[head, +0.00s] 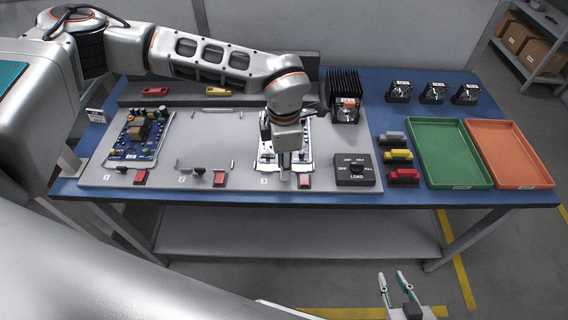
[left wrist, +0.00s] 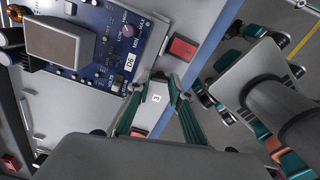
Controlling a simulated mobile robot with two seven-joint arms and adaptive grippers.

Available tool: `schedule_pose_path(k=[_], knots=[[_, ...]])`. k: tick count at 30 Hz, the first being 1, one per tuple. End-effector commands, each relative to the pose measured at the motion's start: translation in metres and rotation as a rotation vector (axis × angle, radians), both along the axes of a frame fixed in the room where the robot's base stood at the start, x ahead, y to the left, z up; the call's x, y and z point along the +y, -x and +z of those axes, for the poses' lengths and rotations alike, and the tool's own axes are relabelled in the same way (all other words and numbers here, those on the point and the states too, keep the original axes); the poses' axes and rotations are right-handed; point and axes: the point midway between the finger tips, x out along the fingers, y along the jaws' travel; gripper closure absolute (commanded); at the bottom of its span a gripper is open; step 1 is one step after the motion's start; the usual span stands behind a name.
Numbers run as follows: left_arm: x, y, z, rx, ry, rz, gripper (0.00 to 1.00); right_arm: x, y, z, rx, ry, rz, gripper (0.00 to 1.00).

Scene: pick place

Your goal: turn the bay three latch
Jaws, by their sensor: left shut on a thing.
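My left gripper (head: 284,173) reaches down at the front edge of bay three, beside the label 3 (head: 263,182). It is shut on the bay three latch, which its fingers mostly hide in the head view. In the left wrist view the two green fingers (left wrist: 156,82) close around the latch's place, and the label (left wrist: 156,98) shows between them. A blue circuit board (left wrist: 95,50) marked D6 lies in the bay behind the latch. My right gripper (head: 396,282) is open and empty, low in front of the table.
A red block (head: 304,180) sits just right of the latch; it also shows in the left wrist view (left wrist: 183,48). A dark LOAD switch box (head: 354,170) stands further right. Bay one holds a board (head: 136,138); bay two is empty. Green (head: 449,182) and orange (head: 508,182) trays lie right.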

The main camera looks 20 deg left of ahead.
Motion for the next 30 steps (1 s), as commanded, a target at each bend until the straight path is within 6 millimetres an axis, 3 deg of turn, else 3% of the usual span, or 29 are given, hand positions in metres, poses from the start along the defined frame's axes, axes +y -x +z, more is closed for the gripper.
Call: schedule_pose_path(k=[12, 29, 30], knots=[[0.0003, -0.0008, 0.0011, -0.002, -0.001, -0.188, 1.00, -0.0001, -0.0004, 0.0026, -0.001, 0.000, -0.001, 0.75], [0.0001, -0.0011, 0.0011, -0.002, 0.000, -0.216, 1.00, 0.0002, -0.0017, 0.0055, -0.006, -0.001, 0.000, 0.75], [0.0001, -0.0011, 0.0011, -0.002, 0.000, -0.216, 0.72, 0.0002, -0.0017, 0.0055, -0.006, -0.001, 0.000, 0.75]])
